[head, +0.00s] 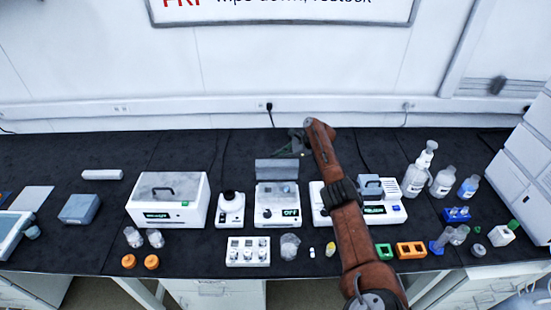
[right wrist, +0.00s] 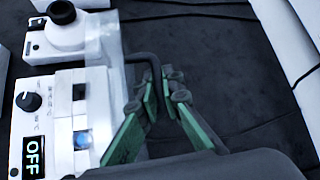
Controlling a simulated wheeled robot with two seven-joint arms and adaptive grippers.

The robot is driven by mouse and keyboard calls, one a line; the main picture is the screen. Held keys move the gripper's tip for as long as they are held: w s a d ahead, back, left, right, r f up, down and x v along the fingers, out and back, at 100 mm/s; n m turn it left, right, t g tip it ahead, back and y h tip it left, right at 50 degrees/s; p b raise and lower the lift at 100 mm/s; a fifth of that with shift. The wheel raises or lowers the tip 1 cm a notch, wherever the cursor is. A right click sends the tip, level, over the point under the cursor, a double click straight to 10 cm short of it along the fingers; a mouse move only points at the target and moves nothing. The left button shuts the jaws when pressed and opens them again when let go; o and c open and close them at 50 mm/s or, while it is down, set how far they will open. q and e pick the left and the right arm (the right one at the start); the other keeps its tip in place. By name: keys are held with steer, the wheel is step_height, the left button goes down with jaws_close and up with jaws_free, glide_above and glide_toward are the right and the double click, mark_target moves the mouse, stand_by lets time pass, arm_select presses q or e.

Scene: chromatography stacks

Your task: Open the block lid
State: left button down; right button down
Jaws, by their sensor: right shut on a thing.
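The block heater (head: 277,210) is a white unit with a display reading OFF, near the middle of the bench. It also shows at the left of the right wrist view (right wrist: 45,110). Its grey lid (head: 276,170) stands upright along the unit's back edge, with the top of the block uncovered. In the right wrist view the lid (right wrist: 114,75) is seen nearly edge-on, with a black bar handle (right wrist: 138,56). My right gripper (head: 298,143) is behind the lid, its green-padded fingers (right wrist: 160,88) shut on the handle. My left gripper is not in view.
A white vortex-like device (head: 230,209) stands just left of the block heater. A white unit (head: 385,211) stands to its right, partly behind my right arm. The bench behind is mostly clear.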

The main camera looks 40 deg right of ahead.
stand_by(0.3)
steer(key=c, duration=2.3)
jaws_free()
steer(key=shift+d, duration=0.1)
steer(key=shift+c, duration=0.2)
steer(key=v, duration=1.2)
steer(key=shift+s+r, duration=0.1)
